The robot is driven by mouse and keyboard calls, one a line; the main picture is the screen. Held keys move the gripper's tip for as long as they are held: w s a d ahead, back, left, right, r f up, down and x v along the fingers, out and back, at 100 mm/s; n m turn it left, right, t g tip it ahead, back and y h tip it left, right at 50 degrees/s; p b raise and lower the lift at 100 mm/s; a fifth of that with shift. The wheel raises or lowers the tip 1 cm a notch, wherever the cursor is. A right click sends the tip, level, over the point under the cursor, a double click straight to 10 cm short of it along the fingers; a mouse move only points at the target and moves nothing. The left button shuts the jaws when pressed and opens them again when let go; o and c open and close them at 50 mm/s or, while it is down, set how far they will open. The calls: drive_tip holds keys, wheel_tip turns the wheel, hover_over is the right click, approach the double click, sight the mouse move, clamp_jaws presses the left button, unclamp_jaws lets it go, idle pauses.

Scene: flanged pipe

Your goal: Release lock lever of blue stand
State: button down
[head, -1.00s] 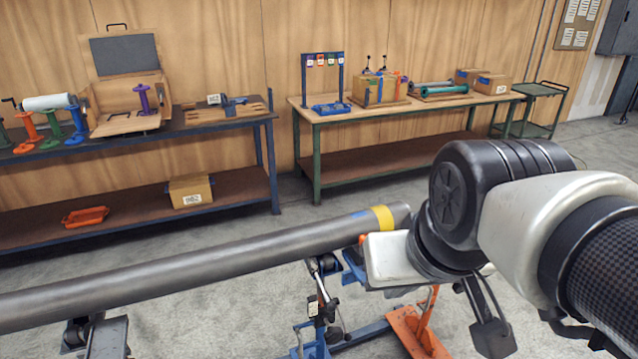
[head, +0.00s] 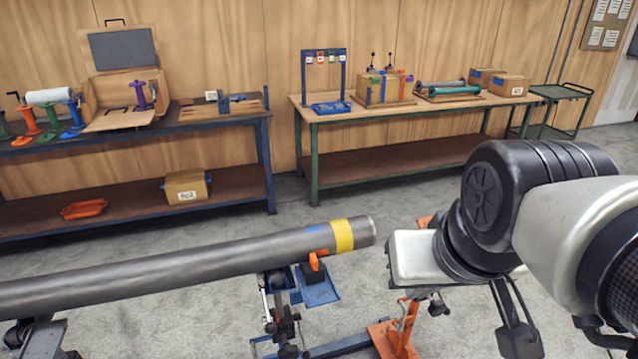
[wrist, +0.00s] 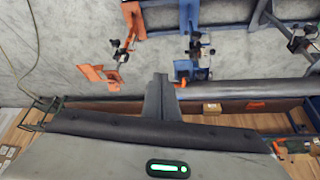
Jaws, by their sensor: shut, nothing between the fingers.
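The blue stand (head: 318,290) is under the right end of the grey pipe (head: 170,270), near the yellow band (head: 344,235). It also shows in the wrist view (wrist: 196,18), with dark clamp parts on its post. A small orange piece (head: 317,261) is at the pipe beside the stand; I cannot tell whether it is the lock lever. My gripper (wrist: 160,78) is shut and empty in the wrist view, its tips to the left of the pipe end. The fingers are hidden in the head view, where my wrist is right of the pipe end.
An orange stand (head: 398,340) is right of the blue stand, below my wrist. A blue-framed bench (head: 150,138) and a green-framed bench (head: 400,115) stand along the wooden wall. Bare floor lies between the pipe and the benches.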

drive_tip(key=shift+w+d, duration=0.1)
drive_tip(key=shift+d, duration=0.2)
drive_tip(key=shift+a, duration=0.1)
drive_tip(key=w+f+g+b, duration=0.1)
drive_tip(key=w+f+b, duration=0.2)
drive_tip(key=f+b, duration=0.65)
drive_tip(key=w+f+b, duration=0.3)
drive_tip(key=f+b, duration=0.5)
drive_tip(key=f, duration=0.2)
drive_tip(key=w+f+g+b, duration=0.1)
drive_tip(key=w+f+b, duration=0.2)
drive_tip(key=f+b, duration=0.55)
drive_tip(key=w+a+f+m+y, duration=0.1)
drive_tip(key=w+f+m+y, duration=0.2)
drive_tip(key=w+f, duration=0.4)
drive_tip(key=w+a+f+m+y, duration=0.2)
drive_tip(key=w+f+m+y, duration=0.2)
drive_tip(key=f, duration=1.4)
drive_tip(key=w+a+f+m+y+p, duration=0.1)
drive_tip(key=w+a+f+m+y, duration=0.1)
drive_tip(key=w+f, duration=0.8)
wheel_tip(320, 180, down, 4)
drive_tip(key=m+y, duration=0.1)
drive_tip(key=m, duration=0.1)
drive_tip(key=shift+w+r+m+y, duration=0.15)
drive_tip(key=shift+m+y, duration=0.15)
